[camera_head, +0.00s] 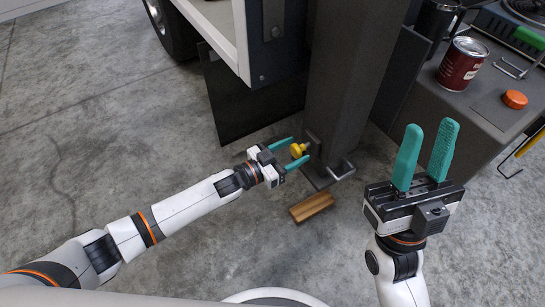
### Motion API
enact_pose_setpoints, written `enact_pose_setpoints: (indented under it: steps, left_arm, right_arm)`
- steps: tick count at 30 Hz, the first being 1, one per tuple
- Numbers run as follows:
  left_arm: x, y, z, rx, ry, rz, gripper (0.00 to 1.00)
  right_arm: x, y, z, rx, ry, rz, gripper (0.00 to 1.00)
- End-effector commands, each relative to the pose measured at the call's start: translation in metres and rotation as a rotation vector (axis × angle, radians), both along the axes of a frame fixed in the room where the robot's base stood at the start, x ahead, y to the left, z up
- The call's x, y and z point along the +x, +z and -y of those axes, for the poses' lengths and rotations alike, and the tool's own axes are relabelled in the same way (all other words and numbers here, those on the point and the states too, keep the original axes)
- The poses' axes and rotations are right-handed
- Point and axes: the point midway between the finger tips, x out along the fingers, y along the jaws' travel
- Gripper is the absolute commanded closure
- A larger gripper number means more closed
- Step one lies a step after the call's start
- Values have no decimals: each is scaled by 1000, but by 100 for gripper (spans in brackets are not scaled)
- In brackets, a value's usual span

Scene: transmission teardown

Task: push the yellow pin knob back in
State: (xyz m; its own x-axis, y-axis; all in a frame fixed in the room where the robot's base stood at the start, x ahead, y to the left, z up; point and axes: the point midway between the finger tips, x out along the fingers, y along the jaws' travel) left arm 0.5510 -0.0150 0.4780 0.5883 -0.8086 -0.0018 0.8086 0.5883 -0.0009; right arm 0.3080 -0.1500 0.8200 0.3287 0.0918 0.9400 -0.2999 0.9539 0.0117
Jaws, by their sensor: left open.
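The yellow pin knob (299,149) sticks out to the left from a small bracket near the foot of the dark grey column (347,75). My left gripper (296,152) is open, with its teal fingers pointing right toward the column. The knob shows between or just beyond the fingertips; I cannot tell whether they touch it. My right gripper (425,150) is open and empty, its two teal fingers pointing up, in front of the workbench and well to the right of the knob.
A wooden block (312,207) lies on the concrete floor below the column. A metal foot bracket (341,170) juts from the column's base. At the right, a workbench (478,101) holds a red can (461,63) and an orange cap (514,99). The floor at left is clear.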

Motion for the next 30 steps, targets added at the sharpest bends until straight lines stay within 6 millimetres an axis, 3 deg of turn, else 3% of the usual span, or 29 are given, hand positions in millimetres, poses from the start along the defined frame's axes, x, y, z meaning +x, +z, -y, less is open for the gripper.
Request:
enact_pose_setpoints:
  steps: [6, 12, 19, 30]
  left_arm:
    - [-21, 2, -30, 1, 1, -1, 42]
    - [-37, 2, -52, 0, 1, 0, 42]
    - [-47, 1, -64, 0, -1, 2, 42]
    - [-47, 1, -65, -1, -1, 2, 42]
  right_arm:
    - [38, -11, -8, -79, -12, -250, 66]
    - [62, -29, -11, -135, -22, -435, 66]
    - [73, -42, -12, -164, -27, -536, 66]
    - [74, -44, -12, -167, -27, -544, 66]
